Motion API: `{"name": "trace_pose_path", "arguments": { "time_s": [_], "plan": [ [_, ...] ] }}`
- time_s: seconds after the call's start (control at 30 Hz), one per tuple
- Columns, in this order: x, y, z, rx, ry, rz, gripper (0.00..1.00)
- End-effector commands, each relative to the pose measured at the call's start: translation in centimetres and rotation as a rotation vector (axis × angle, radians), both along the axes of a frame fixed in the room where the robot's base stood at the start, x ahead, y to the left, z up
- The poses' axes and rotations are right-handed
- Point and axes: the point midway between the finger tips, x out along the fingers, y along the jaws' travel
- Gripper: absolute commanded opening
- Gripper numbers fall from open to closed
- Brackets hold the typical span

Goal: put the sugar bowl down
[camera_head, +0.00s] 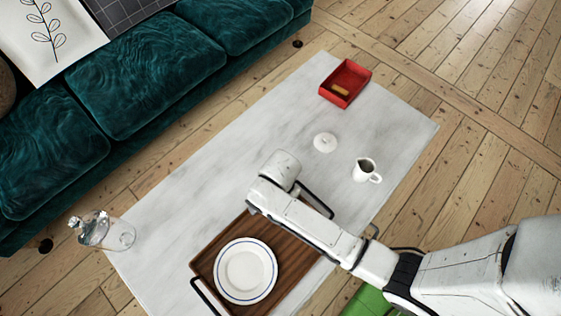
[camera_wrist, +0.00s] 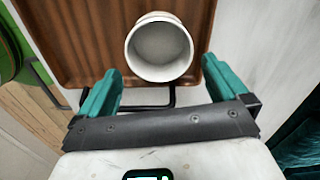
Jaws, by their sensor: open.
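The sugar bowl (camera_wrist: 160,48), a white open-topped bowl without its lid, stands on the brown wooden tray (camera_wrist: 85,45) in the wrist view. My gripper (camera_wrist: 163,70) has its two teal fingers spread wide, one on each side of the bowl's near part, with gaps on both sides. Nothing is held. In the head view my arm covers the bowl and the gripper fingers. The tray shows there too (camera_head: 293,262), on the marble-topped table (camera_head: 185,205).
A white plate (camera_head: 246,271) lies on the tray. A white lid-like disc (camera_head: 325,142), a white creamer (camera_head: 366,170) and a red box (camera_head: 345,82) stand toward the far end. A glass jar (camera_head: 108,232) is at the left corner, near the teal sofa (camera_head: 145,75).

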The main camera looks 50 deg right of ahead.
Motion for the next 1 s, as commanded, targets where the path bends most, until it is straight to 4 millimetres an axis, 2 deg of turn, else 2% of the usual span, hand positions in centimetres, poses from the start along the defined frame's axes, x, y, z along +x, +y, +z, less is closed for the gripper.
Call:
{"name": "trace_pose_path", "arguments": {
  "time_s": [0.03, 0.1, 0.23, 0.63, 0.77, 1.0],
  "plan": [
    [0.1, 0.0, 1.2, 0.000, -0.003, 0.000, 1.00],
    [0.0, 0.0, 2.4, 0.000, -0.003, 0.000, 1.00],
    [0.0, 0.0, 4.0, 0.000, -0.002, 0.000, 1.00],
    [-0.4, -0.3, 5.2, 0.000, -0.002, 0.045, 1.00],
    [-1.8, -1.3, 6.2, 0.001, -0.015, 0.220, 1.00],
    [-5.8, -3.9, 9.6, -0.019, -0.046, 0.746, 1.00]
  ]
}}
